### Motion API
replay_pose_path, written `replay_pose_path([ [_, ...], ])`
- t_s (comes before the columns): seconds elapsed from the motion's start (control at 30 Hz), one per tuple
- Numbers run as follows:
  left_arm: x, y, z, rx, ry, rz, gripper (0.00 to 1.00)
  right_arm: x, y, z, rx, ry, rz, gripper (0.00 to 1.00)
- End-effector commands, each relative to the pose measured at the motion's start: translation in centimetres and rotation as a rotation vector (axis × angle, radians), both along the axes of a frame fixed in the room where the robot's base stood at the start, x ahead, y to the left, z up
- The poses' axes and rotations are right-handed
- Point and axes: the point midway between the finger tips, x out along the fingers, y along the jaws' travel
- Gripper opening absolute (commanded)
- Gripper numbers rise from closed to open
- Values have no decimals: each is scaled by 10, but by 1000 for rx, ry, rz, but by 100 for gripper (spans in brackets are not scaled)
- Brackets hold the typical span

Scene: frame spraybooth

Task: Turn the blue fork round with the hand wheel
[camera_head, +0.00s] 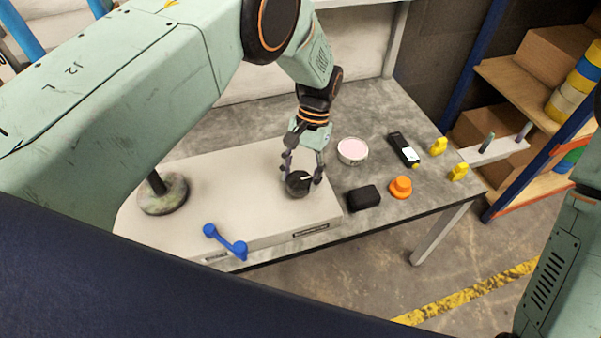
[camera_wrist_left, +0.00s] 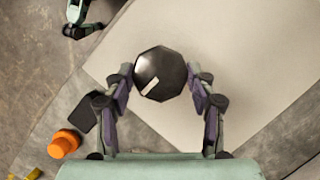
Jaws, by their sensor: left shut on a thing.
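My left gripper (camera_head: 302,176) reaches down over the right part of a pale box on the table. Its fingers are shut on a dark round hand wheel (camera_head: 298,186) with a light mark on top. In the left wrist view the hand wheel (camera_wrist_left: 160,73) sits between the two fingertips of the left gripper (camera_wrist_left: 160,84). The blue fork (camera_head: 226,242) lies at the front edge of the pale box (camera_head: 240,180), left of the wheel, angled down to the right. My right gripper is not clearly seen in the head view.
A stubby post on a round mottled base (camera_head: 163,194) stands at the box's left. Right of the box are a pink-topped tin (camera_head: 352,151), a black block (camera_head: 363,197), an orange knob (camera_head: 400,187), a black handheld device (camera_head: 404,150) and yellow pieces (camera_head: 458,172).

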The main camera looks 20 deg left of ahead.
Motion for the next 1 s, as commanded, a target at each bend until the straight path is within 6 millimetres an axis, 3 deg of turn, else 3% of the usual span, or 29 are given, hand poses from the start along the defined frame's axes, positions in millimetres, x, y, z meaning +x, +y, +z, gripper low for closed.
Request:
replay_pose_path([
  [0.03, 1, 0, 0, -1, -3, 0, 25, 0, 0, 0, 0, 0, 0, 50],
  [0.07, 1, 0, 0, -1, -3, 0, 57, 0, 0, 0, 0, 0, 0, 50],
  [0.33, 0, 0, 0, -1, -2, 1, 80, 0, 0, 0, 0, 0, 0, 50],
  [0.73, 3, -1, 6, 0, -2, 1, 80, 0, 0, 0, 0, 0, 0, 50],
  [1.0, 22, -4, 51, 0, -6, 1, 80, 0, 0, 0, 0, 0, 0, 50],
])
